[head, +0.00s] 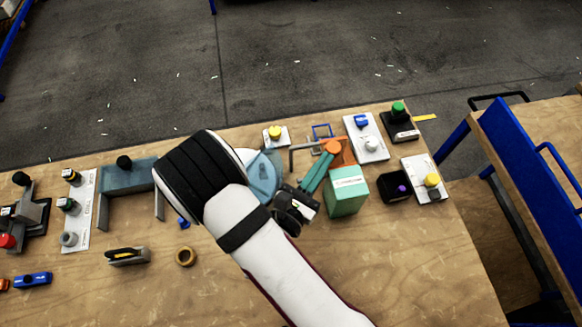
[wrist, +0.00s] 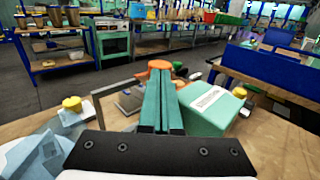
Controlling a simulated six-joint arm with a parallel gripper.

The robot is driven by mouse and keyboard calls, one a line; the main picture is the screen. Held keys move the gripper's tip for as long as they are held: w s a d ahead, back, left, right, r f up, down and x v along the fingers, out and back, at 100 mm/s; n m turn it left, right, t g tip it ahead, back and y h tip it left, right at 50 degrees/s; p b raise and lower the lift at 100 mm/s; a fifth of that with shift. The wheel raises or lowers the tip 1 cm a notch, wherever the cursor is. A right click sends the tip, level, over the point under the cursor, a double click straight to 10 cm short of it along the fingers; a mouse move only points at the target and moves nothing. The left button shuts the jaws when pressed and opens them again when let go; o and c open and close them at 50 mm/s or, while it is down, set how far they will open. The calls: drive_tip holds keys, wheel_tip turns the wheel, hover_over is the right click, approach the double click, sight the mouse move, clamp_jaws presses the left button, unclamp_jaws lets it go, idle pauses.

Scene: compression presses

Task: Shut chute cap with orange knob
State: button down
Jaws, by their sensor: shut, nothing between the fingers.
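The orange knob (head: 333,147) sits at the top end of an orange part (head: 347,154) near the back of the table. My gripper (head: 328,157) points at it with its two teal fingers shut together and empty. In the wrist view the fingertips (wrist: 160,73) overlap the orange knob (wrist: 160,64), which shows just beyond them. I cannot tell whether they touch it. The cap and the chute are mostly hidden behind the fingers and a teal box, so I cannot tell how far the cap is open.
The teal box with a white label (head: 346,190) stands close at the right of my fingers. A grey bar frame (head: 304,146) and a yellow-knobbed block (head: 275,134) are at the left. Switch plates (head: 366,140) stand at the right. The front right tabletop is clear.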

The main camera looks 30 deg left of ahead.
drive_tip(key=shift+w+d, duration=0.15)
drive_tip(key=shift+d, duration=0.1)
drive_tip(key=s, duration=1.4)
drive_tip(key=w+d+r+m+g+h, duration=0.2)
drive_tip(key=d+r+m+g+h, duration=0.1)
drive_tip(key=d+m+g+h, duration=0.35)
drive_tip(key=w+d+r+m+g+h, duration=0.2)
drive_tip(key=d+r+m+g+h, duration=0.15)
drive_tip(key=d+m+h, duration=0.4)
drive_tip(key=s+d+r+m+g+y, duration=0.1)
drive_tip(key=s+d+m+g+y, duration=0.35)
drive_tip(key=m, duration=0.55)
drive_tip(key=s+d+r+m+g+y, duration=0.1)
drive_tip(key=s+d+m+g+y, duration=0.15)
drive_tip(key=m+g+y, duration=0.4)
drive_tip(key=r+m+t+y, duration=0.1)
drive_tip(key=m, duration=0.2)
drive_tip(key=w+a+m+t+y, duration=0.1)
drive_tip(key=m+y, duration=0.1)
drive_tip(key=m, duration=0.2)
drive_tip(key=r+m+y, duration=0.1)
drive_tip(key=m, duration=0.3)
drive_tip(key=shift+w+a+r+t, duration=0.25)
drive_tip(key=shift+a+r+t, duration=0.05)
drive_tip(key=shift+a+t, duration=0.1)
